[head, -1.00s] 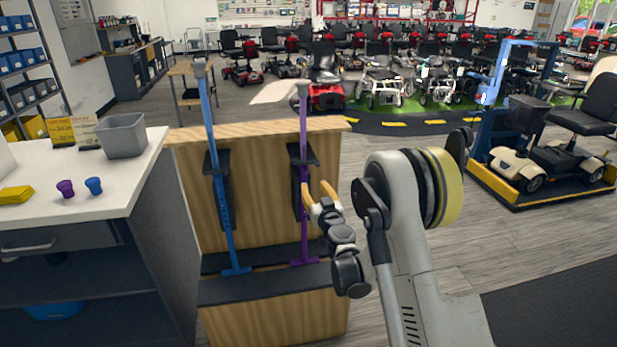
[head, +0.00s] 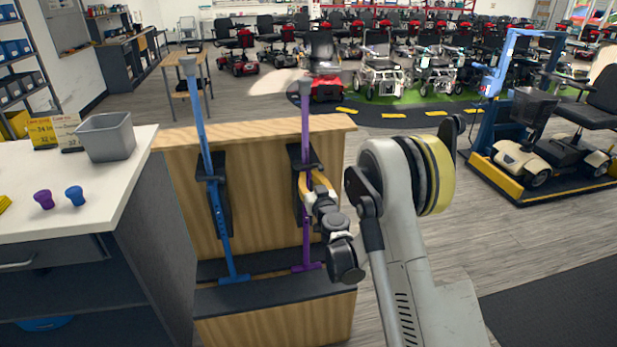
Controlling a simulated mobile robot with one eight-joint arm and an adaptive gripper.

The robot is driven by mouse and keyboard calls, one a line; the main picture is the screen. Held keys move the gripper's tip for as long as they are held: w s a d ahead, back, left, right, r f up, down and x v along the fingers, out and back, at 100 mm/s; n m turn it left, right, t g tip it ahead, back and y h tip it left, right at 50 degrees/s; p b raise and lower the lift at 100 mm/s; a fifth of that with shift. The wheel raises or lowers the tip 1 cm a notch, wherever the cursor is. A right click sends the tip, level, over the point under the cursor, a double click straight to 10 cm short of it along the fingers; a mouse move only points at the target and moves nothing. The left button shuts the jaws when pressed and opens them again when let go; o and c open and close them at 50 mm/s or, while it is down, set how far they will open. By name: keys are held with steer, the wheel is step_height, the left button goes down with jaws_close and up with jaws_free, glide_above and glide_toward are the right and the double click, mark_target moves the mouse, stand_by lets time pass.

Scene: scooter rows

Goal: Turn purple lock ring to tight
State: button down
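A purple pole (head: 305,125) with a grey top stands upright in a black clamp (head: 296,165) on a wooden stand. A lock ring cannot be made out on it at this size. My gripper (head: 311,183), with yellow-orange fingers, is at the purple pole just below the clamp's upper part. Its fingers appear on either side of the pole and hide part of it. Whether they touch or grip it cannot be told. A similar blue pole (head: 200,125) leans slightly in its own clamp to the left.
The wooden stand (head: 250,140) has a black ledge at its base. A white counter (head: 110,185) at left holds a purple cap (head: 43,199), a blue cap (head: 75,196) and a grey bin (head: 106,137). Open floor lies right of my arm; scooters stand behind.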

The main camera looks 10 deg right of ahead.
steer(key=shift+a+m+h, duration=0.2)
steer(key=shift+m+h, duration=0.2)
steer(key=shift+h, duration=0.3)
steer(key=shift+d, duration=0.1)
steer(key=c, duration=1.4)
jaws_free()
steer(key=s, duration=0.7)
steer(key=shift+s, duration=0.25)
